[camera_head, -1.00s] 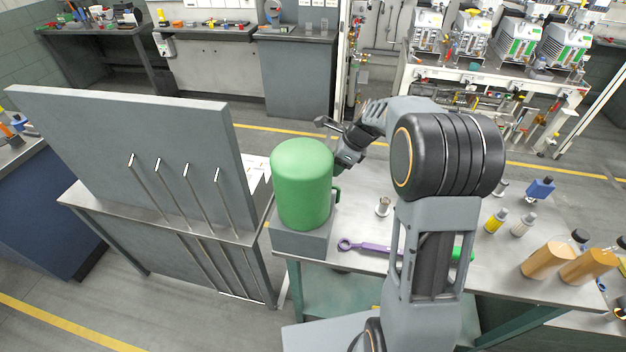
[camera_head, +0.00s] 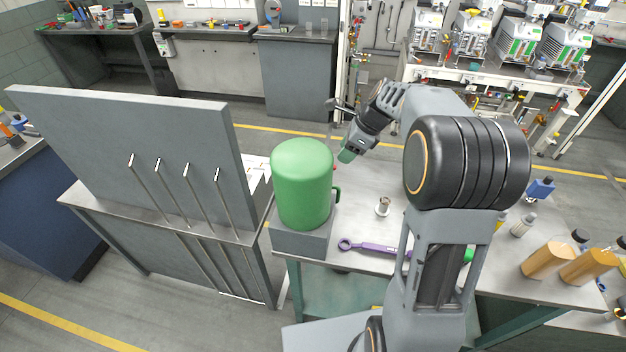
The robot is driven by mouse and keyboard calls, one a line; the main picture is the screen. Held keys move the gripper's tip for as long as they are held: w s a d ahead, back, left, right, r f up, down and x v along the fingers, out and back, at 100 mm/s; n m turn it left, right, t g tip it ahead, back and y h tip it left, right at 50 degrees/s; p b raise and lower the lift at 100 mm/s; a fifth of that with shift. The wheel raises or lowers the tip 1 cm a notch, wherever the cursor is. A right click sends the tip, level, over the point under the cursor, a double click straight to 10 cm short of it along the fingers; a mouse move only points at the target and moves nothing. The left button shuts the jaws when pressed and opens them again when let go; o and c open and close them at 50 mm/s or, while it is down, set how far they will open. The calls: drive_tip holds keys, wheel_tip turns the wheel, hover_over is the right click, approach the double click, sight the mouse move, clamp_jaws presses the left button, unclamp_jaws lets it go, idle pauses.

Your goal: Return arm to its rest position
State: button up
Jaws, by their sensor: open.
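My arm reaches up from the bottom centre and bends left. My gripper (camera_head: 337,105) is small and partly hidden behind my wrist. It is open, with nothing seen in it, and it is held in the air beyond the green cylinder. The green cylinder (camera_head: 301,180) with a side handle stands upright on a grey block (camera_head: 302,238) at the table's left end. My wrist is above and right of the cylinder, with a visible gap between them.
The metal table (camera_head: 372,208) holds a small metal fitting (camera_head: 383,206), a purple wrench (camera_head: 372,247), amber bottles (camera_head: 546,261) and a blue-capped item (camera_head: 541,188). A grey upright panel (camera_head: 130,145) stands left. My arm hides part of the tabletop.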

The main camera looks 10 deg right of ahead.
idle(0.3)
drive_tip(key=s+a+n+t+h+b, duration=0.1)
drive_tip(key=s+n+h+b, duration=0.1)
drive_tip(key=s+n, duration=0.9)
drive_tip(key=s+a+f+n+t+h+b, duration=0.1)
drive_tip(key=s+a+n+h+b, duration=0.1)
drive_tip(key=s+n, duration=0.9)
drive_tip(key=shift+s+f+t+h, duration=0.15)
drive_tip(key=shift+f+t+h, duration=0.05)
drive_tip(key=shift+t+h, duration=0.2)
drive_tip(key=shift+a, duration=0.1)
